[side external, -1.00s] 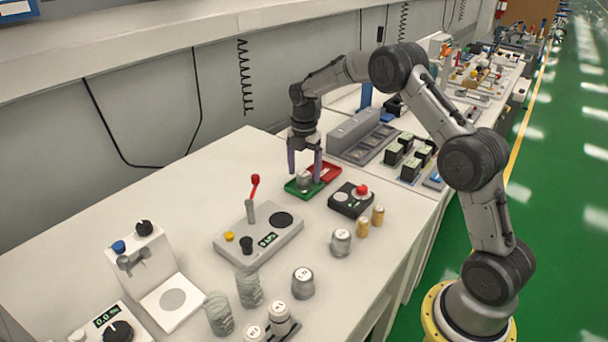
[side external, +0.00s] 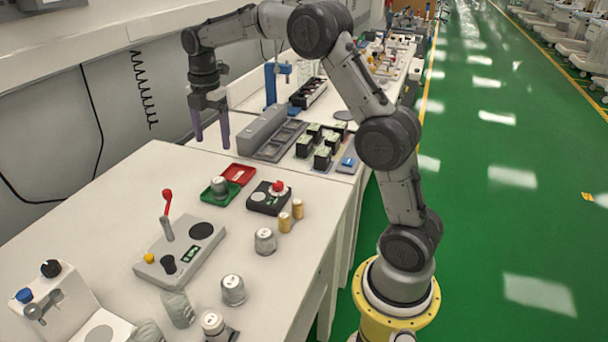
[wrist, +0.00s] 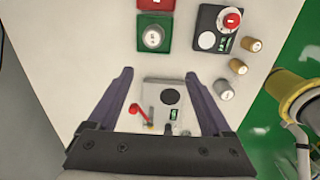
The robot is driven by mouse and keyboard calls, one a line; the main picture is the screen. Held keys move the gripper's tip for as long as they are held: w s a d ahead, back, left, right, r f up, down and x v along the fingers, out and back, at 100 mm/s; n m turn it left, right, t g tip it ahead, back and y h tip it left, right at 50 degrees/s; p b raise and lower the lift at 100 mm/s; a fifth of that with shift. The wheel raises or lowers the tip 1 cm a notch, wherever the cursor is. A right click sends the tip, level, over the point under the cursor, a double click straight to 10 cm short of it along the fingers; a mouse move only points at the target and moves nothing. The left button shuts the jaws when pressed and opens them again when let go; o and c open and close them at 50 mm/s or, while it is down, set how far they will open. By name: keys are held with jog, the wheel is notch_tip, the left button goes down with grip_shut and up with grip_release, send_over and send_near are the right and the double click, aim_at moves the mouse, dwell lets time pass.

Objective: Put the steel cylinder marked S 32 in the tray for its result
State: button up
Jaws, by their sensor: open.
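A steel cylinder (side external: 219,185) stands upright in the green tray (side external: 206,198). Its top label is too small to read in the side view, and I cannot make out the mark in the wrist view (wrist: 153,37) either. The red tray (side external: 240,173) adjoins the green one and is empty. My gripper (side external: 211,140) is open and empty, raised above the trays and apart from the cylinder. In the wrist view my gripper (wrist: 160,80) has nothing between its fingers but the table and a tester far below.
The grey tester (side external: 182,252) with a red lever is nearer the camera. A black box (side external: 268,198) with a red knob stands right of the trays. Brass cylinders (side external: 285,222) and other steel cylinders (side external: 265,241) stand along the front. Grey bins (side external: 280,142) lie behind.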

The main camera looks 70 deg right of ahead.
jog(key=s+a+r+m+t, duration=0.1)
jog(key=s+a+r+m, duration=0.35)
jog(key=s, duration=0.35)
jog(key=s+a+r+m+t, duration=0.2)
jog(key=s+a+r+m, duration=0.25)
jog(key=s, duration=0.35)
jog(key=s+a+f+m+t, duration=0.1)
jog(key=s+f+m, duration=0.2)
jog(key=s, duration=0.5)
jog(key=s+a+f+m+t, duration=0.1)
jog(key=s+a+f+m, duration=0.1)
jog(key=s+m, duration=0.3)
jog(key=s, duration=0.2)
jog(key=shift+s+a+f+m, duration=0.2)
jog(key=shift+s+f+m, duration=0.15)
jog(key=shift+f+m, duration=0.05)
